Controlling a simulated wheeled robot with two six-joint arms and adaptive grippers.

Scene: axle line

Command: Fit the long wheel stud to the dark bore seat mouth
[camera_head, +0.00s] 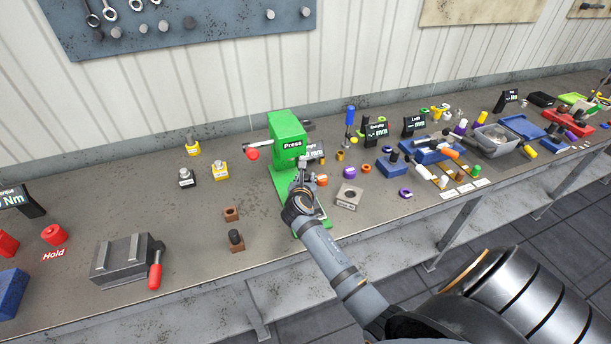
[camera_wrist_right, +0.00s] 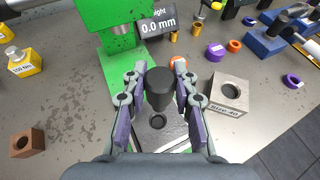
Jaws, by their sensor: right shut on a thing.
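My right gripper (camera_head: 303,184) is at the front of the green press. The right wrist view shows the gripper (camera_wrist_right: 160,82) shut on a dark cylindrical piece (camera_wrist_right: 159,88), which I take for the long wheel stud. The piece is between the two fingers, roughly upright. A round dark bore mouth (camera_wrist_right: 158,121) shows in the grey plate just below the piece in that view. The gap between them cannot be judged. In the head view the gripper hides the piece and this mouth. My left gripper is not in view.
The green press (camera_head: 290,140) stands right behind my right gripper. A grey block with a bore (camera_head: 349,197) is to its right. Brown blocks (camera_head: 231,214) lie to its left, and a grey vise-like block (camera_head: 122,258) farther left. Many small parts crowd the bench's right side.

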